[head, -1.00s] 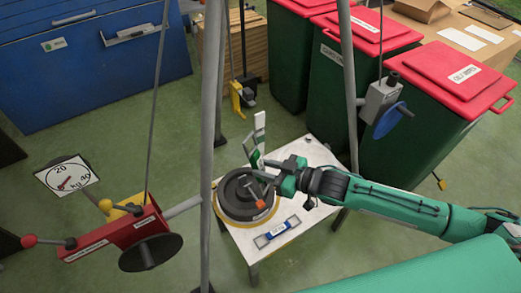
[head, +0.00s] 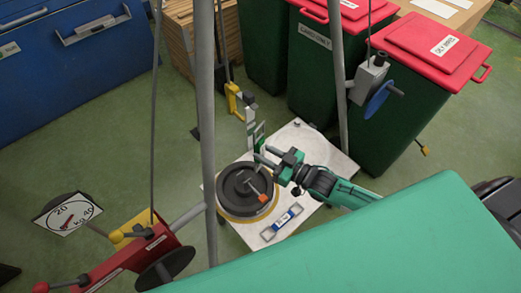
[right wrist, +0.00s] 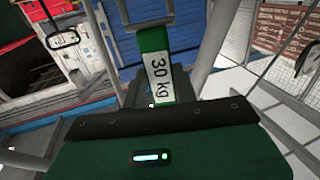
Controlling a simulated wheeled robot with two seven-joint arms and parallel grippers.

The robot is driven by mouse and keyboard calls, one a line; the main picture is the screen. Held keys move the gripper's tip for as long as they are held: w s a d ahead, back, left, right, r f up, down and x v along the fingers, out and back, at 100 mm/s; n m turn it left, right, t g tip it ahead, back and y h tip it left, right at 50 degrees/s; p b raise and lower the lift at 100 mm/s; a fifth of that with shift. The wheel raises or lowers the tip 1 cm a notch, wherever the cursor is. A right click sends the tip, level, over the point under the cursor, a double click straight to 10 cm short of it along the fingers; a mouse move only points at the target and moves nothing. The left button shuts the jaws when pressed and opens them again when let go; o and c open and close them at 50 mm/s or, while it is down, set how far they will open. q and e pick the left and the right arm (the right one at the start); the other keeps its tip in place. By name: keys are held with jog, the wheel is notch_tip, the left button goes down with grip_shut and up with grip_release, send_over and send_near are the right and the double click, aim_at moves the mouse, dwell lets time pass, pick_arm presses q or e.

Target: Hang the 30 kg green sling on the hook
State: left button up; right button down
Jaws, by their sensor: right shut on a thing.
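My right gripper (head: 265,157) is shut on the green sling (head: 253,133), which stands upright above the white table. In the right wrist view the green sling (right wrist: 152,40) rises from between the jaws, its white "30 kg" label (right wrist: 160,80) facing the camera. The yellow block (head: 235,97) with a dark hook (head: 250,104) hangs just above and left of the sling in the head view. The sling's top appears close under the hook; I cannot tell whether they touch. My left gripper is not in view.
The white table (head: 322,150) carries a black disc (head: 240,190) and a blue sling (head: 283,222). Grey tripod legs (head: 206,130) stand close by. A red winch (head: 130,255) and a dial (head: 68,214) are at left, a blue-wheeled box (head: 370,85) at right. Bins (head: 410,100) stand behind.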

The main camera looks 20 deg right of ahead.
jog(key=shift+w, duration=0.1)
jog(key=shift+b+x, duration=0.65)
jog(key=shift+x, duration=0.65)
jog(key=shift+w+f+b, duration=0.15)
jog(key=shift+w+b, duration=0.25)
jog(key=shift+w, duration=0.3)
jog(key=w+a+f+b, duration=0.1)
jog(key=w+a+b, duration=0.1)
jog(key=w, duration=0.4)
jog(key=shift+f+b, duration=0.2)
jog(key=shift+b, duration=0.4)
jog(key=c, duration=1)
grip_release()
jog(key=shift+s+f, duration=0.1)
